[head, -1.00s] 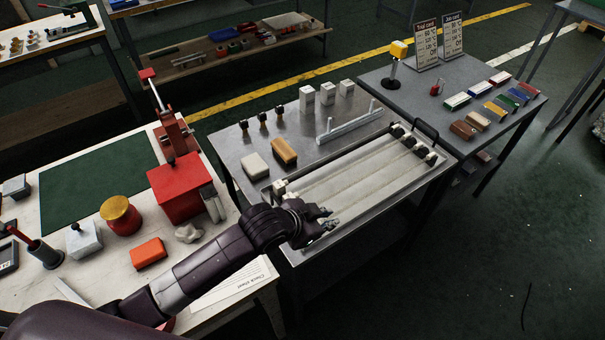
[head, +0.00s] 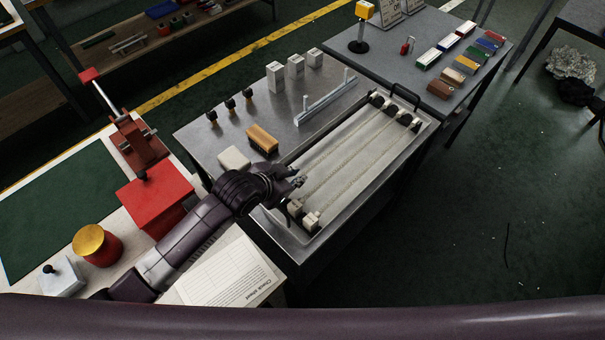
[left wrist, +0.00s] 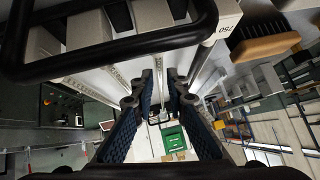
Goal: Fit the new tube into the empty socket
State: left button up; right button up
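A long pale tube-like bar (head: 325,103), possibly the new tube, lies in a holder with upright ends on the steel table. The shallow fixture tray (head: 425,125) is to its right, with pale lengthwise strips and end sockets. Dark-topped sockets (head: 400,116) are at the far end and pale blocks (head: 295,207) at the near end. I cannot tell which socket is empty. My left gripper (head: 298,181) is over the tray's near-left edge, just behind the pale blocks. My right gripper is out of view.
A white block (head: 234,158), a brown brush (head: 262,139), black knobs (head: 230,103) and white boxes (head: 295,66) stand left of the tray. A black handle (head: 404,95) rises at its far end. A red box (head: 155,198) stands on the left bench.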

aim_at(302, 174)
pick_arm(q)
jog(key=x, duration=0.3)
jog(key=shift+f, duration=0.1)
jog(key=shift+w+d+f, duration=0.3)
jog(key=shift+w+f, duration=0.1)
jog(key=shift+f, duration=0.15)
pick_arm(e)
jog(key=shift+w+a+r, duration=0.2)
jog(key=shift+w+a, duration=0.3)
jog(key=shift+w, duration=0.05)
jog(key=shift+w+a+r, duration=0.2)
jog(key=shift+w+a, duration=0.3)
pick_arm(q)
grip_shut()
jog(key=shift+r, duration=0.1)
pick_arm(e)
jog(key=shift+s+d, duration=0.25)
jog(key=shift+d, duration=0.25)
